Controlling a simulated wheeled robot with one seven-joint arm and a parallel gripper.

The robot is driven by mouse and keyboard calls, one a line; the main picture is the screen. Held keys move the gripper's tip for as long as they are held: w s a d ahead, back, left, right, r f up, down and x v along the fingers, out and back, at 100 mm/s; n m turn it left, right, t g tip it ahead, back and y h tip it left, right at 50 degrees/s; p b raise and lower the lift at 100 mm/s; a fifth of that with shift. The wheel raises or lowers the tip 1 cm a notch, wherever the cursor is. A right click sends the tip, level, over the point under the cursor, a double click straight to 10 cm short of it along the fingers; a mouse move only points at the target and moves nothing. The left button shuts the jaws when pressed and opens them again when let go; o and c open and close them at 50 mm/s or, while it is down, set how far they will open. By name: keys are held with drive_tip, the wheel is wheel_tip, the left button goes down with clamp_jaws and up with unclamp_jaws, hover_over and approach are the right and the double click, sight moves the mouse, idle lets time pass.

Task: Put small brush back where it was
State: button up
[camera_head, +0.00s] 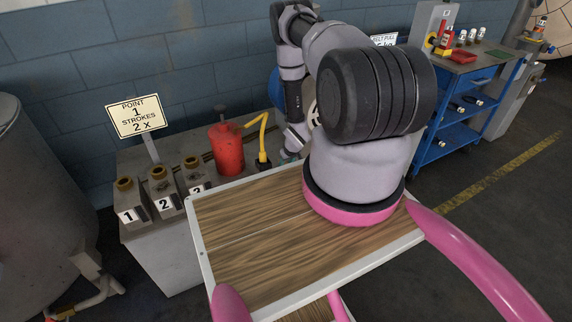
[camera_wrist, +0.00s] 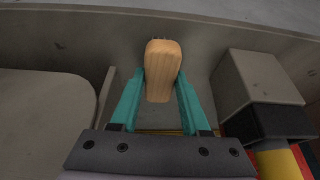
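The small brush (camera_wrist: 163,62) shows in the wrist view as a block of light wood with rounded corners. My gripper (camera_wrist: 162,82) has teal fingers that press on both sides of the wood, so it is shut on the brush. Bristles are hardly visible, only a dark trace at the far edge. The brush is above or against a grey surface with a raised wall; I cannot tell if it touches. In the head view my arm reaches down behind the grey bench (camera_head: 160,245) top's right part, and the brush is hidden there.
Grey blocks numbered 1 (camera_head: 130,203), 2 (camera_head: 165,193) and 3 stand further left beside a sign (camera_head: 136,116). A grey block (camera_wrist: 258,78) is close right in the wrist view.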

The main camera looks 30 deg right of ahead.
drive_tip(key=o, duration=0.3)
drive_tip(key=shift+r, duration=0.15)
drive_tip(key=v, duration=1.2)
drive_tip(key=shift+w+r, duration=0.1)
drive_tip(key=shift+r, duration=0.05)
